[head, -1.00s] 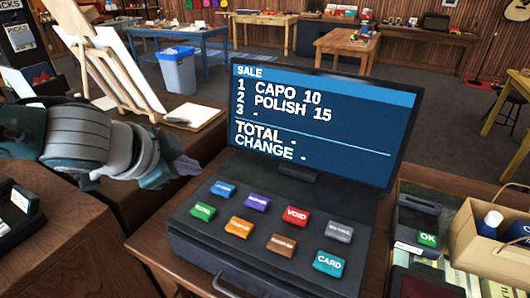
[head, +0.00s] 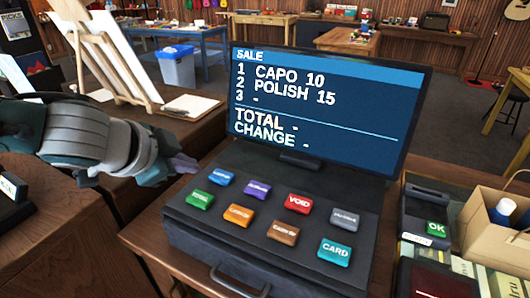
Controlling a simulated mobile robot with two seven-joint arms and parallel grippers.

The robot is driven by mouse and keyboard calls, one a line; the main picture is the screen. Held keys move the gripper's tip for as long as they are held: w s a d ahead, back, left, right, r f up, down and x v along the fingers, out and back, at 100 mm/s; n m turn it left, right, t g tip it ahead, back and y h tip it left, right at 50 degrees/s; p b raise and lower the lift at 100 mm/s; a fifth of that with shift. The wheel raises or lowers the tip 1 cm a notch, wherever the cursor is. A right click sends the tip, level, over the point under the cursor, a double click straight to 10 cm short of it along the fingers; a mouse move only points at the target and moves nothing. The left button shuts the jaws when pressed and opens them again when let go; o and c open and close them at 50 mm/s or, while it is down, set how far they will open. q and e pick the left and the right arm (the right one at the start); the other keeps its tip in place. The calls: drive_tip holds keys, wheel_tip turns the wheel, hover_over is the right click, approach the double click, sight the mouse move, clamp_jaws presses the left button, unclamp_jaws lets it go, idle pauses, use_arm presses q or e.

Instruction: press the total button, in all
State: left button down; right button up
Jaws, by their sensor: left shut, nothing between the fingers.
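A dark cash register stands on a wooden counter, with a keypad (head: 270,212) of coloured buttons. The top row has a blue button (head: 221,178), a purple button (head: 257,190), a red VOID button (head: 298,204) and a grey button (head: 344,219). The lower row has a green button (head: 200,200), an orange button (head: 239,215), a brown button (head: 283,234) and a teal CARD button (head: 334,252). I cannot make out which is labelled total. The screen (head: 320,105) lists CAPO 10 and POLISH 15; TOTAL shows a dash. My left gripper (head: 184,164) is shut and empty, left of the blue button. My right gripper is not seen.
A card terminal with a green OK key (head: 436,228) stands right of the register. A wooden easel (head: 110,60) and clipboard (head: 190,106) are behind my left arm. The space above the keypad is clear.

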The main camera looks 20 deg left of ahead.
sight(195, 201)
use_arm(q)
wheel_tip(195, 201, down, 4)
drive_tip(key=b, duration=0.2)
drive_tip(key=shift+b, duration=0.4)
drive_tip(key=shift+f, duration=0.4)
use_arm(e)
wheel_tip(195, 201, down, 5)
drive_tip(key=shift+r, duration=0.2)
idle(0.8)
use_arm(q)
drive_tip(key=shift+f+b, duration=0.4)
drive_tip(key=shift+b, duration=0.1)
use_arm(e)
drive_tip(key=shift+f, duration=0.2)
use_arm(q)
drive_tip(key=shift+f+b, duration=0.35)
drive_tip(key=shift+f, duration=0.15)
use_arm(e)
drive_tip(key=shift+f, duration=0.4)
use_arm(q)
drive_tip(key=shift+r, duration=0.1)
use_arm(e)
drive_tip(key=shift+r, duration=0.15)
use_arm(q)
drive_tip(key=shift+r+p, duration=0.8)
drive_tip(key=shift+p, duration=0.2)
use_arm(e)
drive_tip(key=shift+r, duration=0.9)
use_arm(q)
drive_tip(key=shift+r, duration=0.1)
